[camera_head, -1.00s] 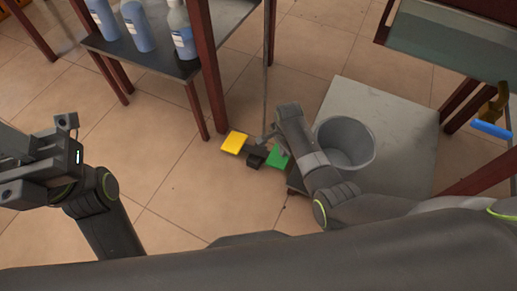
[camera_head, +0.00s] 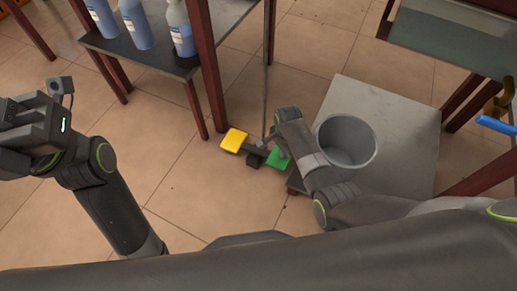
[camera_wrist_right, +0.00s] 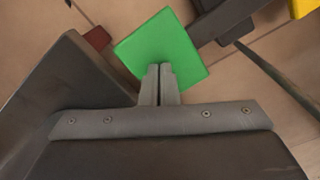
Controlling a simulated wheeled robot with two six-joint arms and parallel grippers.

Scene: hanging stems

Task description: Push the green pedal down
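The green pedal (camera_head: 279,160) is a flat square plate near the floor in the middle of the head view. In the right wrist view the green pedal (camera_wrist_right: 163,47) fills the upper middle. My right gripper (camera_head: 271,141) reaches down over it. Its two fingers (camera_wrist_right: 159,72) are together, with nothing visible between them, and their tips overlap the near edge of the plate. I cannot tell whether they touch it. A yellow pedal (camera_head: 234,140) sits to the left, joined by a dark bar. My left gripper (camera_head: 22,125) is at the far left, away from the pedals; its fingertips are unclear.
A grey bucket (camera_head: 346,141) stands on a low grey platform (camera_head: 400,115) right of the pedals. A dark table (camera_head: 228,20) with several blue bottles (camera_head: 136,25) stands at the upper left. A thin pole rises behind the pedals. Tiled floor is clear at the front left.

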